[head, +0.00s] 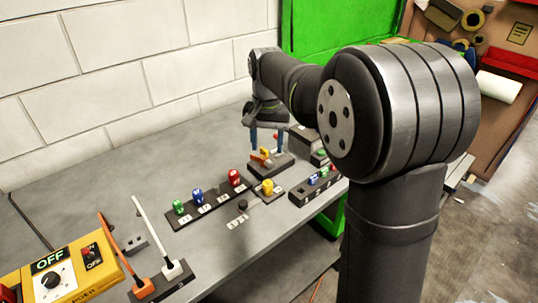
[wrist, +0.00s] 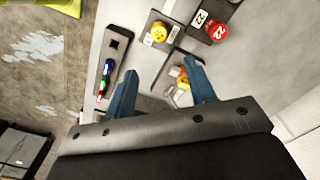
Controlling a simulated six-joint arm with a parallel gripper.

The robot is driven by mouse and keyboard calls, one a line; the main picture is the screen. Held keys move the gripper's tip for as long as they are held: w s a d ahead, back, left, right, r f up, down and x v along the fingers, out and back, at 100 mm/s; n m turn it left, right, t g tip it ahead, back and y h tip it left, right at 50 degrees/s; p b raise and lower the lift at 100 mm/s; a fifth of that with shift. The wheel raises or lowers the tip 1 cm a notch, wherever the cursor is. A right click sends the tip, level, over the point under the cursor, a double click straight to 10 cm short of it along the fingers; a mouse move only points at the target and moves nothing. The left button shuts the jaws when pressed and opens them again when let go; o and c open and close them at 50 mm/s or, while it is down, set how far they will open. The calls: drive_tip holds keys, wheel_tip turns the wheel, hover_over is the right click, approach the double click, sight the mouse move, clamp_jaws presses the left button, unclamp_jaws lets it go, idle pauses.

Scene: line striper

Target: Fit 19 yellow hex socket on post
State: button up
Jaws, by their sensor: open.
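The yellow socket (head: 267,187) stands upright on a small dark plate with a white label, right of the socket strip. It also shows near the top of the wrist view (wrist: 159,32). The dark strip (head: 208,208) bears a green, a blue and a red socket, with a gap between blue and red. The red one (wrist: 217,29) is labelled 22 in the wrist view. My gripper (head: 266,139) is open, its blue fingers (wrist: 160,88) apart, above a dark block with orange and yellow parts, behind the yellow socket. It holds nothing that I can see.
A dark rack with small coloured pieces (head: 318,181) lies to the right. A black knob (head: 242,205) stands in front of the strip. A yellow switch box (head: 55,274) and orange and white levers stand at the front left. Bare grey bench lies between.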

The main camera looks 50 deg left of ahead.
sight(268, 183)
drive_tip(key=shift+d+f+m, duration=0.1)
drive_tip(key=shift+f+m, duration=7.15)
drive_tip(key=shift+m, duration=0.25)
drive_tip(key=c, duration=1)
drive_tip(key=shift+r, duration=0.7)
drive_tip(key=shift+r, duration=1.8)
